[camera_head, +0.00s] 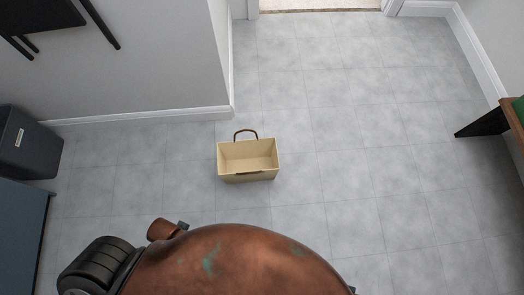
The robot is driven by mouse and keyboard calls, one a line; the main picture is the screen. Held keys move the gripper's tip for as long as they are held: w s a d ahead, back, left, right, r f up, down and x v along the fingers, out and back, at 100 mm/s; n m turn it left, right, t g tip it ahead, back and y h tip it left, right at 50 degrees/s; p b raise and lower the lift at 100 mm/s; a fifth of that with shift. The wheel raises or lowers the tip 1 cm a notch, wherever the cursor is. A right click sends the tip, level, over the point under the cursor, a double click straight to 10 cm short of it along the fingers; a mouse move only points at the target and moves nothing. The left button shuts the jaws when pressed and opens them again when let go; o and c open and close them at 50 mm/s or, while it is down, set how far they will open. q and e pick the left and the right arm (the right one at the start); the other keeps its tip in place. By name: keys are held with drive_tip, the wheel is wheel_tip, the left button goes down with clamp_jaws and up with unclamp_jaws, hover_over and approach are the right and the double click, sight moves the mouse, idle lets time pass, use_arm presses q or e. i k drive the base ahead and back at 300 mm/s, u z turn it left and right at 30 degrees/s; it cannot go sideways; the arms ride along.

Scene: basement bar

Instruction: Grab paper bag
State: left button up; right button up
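The paper bag (247,175) is tan and open at the top, with a dark brown handle loop at its far side. It stands alone on the grey tiled floor, a little left of the picture's middle. The near handle seems to lie along the front rim. No gripper or arm shows in the head view. My own rounded, copper-coloured body fills the bottom middle, with a clear strip of floor between it and the bag.
Grey tiled floor (345,165) is free around the bag. A wall corner (229,100) juts out behind it. A dark bin (28,143) and a blue-grey cabinet (22,225) stand at the left. A wooden-topped bench or table (513,120) is at the right edge. A doorway opens at the top.

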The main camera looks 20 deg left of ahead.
sight(257, 159)
drive_tip(key=z, duration=1.7)
drive_tip(key=k, duration=1.35)
drive_tip(key=u, duration=1.85)
drive_tip(key=i, duration=1)
